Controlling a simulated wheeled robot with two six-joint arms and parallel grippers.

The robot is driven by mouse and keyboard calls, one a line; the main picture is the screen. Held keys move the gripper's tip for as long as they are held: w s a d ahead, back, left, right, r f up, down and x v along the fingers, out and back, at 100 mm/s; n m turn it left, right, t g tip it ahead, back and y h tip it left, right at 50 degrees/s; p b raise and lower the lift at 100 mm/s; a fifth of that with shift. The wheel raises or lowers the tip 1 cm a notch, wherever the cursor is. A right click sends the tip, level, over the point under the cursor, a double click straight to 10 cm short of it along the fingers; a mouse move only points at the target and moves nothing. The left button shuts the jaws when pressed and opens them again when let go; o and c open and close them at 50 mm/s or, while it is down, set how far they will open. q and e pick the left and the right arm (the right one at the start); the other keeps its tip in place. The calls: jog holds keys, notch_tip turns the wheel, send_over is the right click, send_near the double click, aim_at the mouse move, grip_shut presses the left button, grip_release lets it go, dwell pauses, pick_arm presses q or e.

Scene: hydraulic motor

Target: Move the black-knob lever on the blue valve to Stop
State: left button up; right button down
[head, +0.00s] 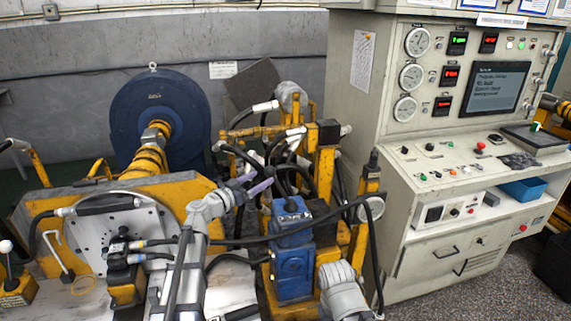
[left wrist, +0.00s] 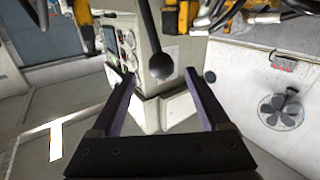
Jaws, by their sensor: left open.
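The blue valve (head: 293,262) stands upright among yellow frames and hoses in the middle of the head view. A lever with a round black knob (left wrist: 187,78) hangs from the top edge of the left wrist view. My left gripper (head: 262,183) is just above and left of the valve in the head view, with its purple fingers apart. In the left wrist view, the knob appears between the open fingers (left wrist: 168,103), with gaps on both sides. Contact is not visible. I cannot clearly make out this lever in the head view. My right gripper is not in view.
A control console (head: 440,185) with gauges and a screen stands at the right. Black hoses (head: 330,215) cross close around the valve. A blue motor disc (head: 160,112) is at the back left. Open floor (head: 500,285) lies at the lower right.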

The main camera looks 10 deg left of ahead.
pick_arm(q)
jog(key=shift+w, duration=0.6)
send_over(278, 185)
jog(key=w+a, duration=0.1)
jog(key=w, duration=0.1)
jog(key=shift+w, duration=0.1)
grip_shut()
dwell(0.5)
jog(key=shift+r, duration=0.1)
